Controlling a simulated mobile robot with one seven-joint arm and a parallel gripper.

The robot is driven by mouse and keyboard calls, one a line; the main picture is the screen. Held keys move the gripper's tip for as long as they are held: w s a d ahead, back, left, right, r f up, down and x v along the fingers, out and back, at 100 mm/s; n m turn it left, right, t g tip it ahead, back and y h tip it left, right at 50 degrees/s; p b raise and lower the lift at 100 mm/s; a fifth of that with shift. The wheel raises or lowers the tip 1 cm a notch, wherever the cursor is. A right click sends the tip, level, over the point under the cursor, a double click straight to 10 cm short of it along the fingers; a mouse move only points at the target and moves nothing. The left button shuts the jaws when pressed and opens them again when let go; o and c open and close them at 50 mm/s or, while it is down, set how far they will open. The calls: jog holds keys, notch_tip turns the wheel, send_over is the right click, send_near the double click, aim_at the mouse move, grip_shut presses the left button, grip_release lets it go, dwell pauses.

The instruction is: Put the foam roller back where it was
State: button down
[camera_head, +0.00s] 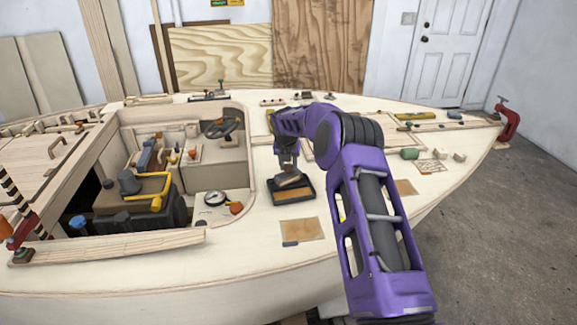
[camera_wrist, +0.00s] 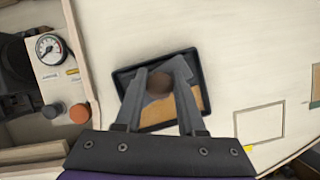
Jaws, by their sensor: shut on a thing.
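A dark shallow tray (camera_head: 270,200) with an orange-brown inside sits on the pale deck, right of the gauge. It also shows in the wrist view (camera_wrist: 148,127). My gripper (camera_head: 287,165) is over the tray, pointing down. In the wrist view my gripper (camera_wrist: 160,90) has its fingers around a small thing with a brown rounded end, which appears to be the foam roller (camera_wrist: 159,84). In the head view a pale, small piece of it shows just under the fingers. The fingers hide much of it. I cannot tell whether it touches the tray.
A round gauge (camera_head: 215,198) and an orange knob (camera_head: 236,208) are left of the tray. A tan rectangle (camera_head: 302,229) lies on the deck in front. The open cockpit with a dark engine (camera_head: 140,205) is further left. A red clamp (camera_head: 508,122) stands at the far right.

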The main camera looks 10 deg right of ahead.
jog(key=c, duration=0.5)
grip_release()
jog(key=shift+r, duration=0.15)
jog(key=v, duration=1.1)
jog(key=shift+s+r, duration=0.2)
jog(key=shift+r, duration=0.15)
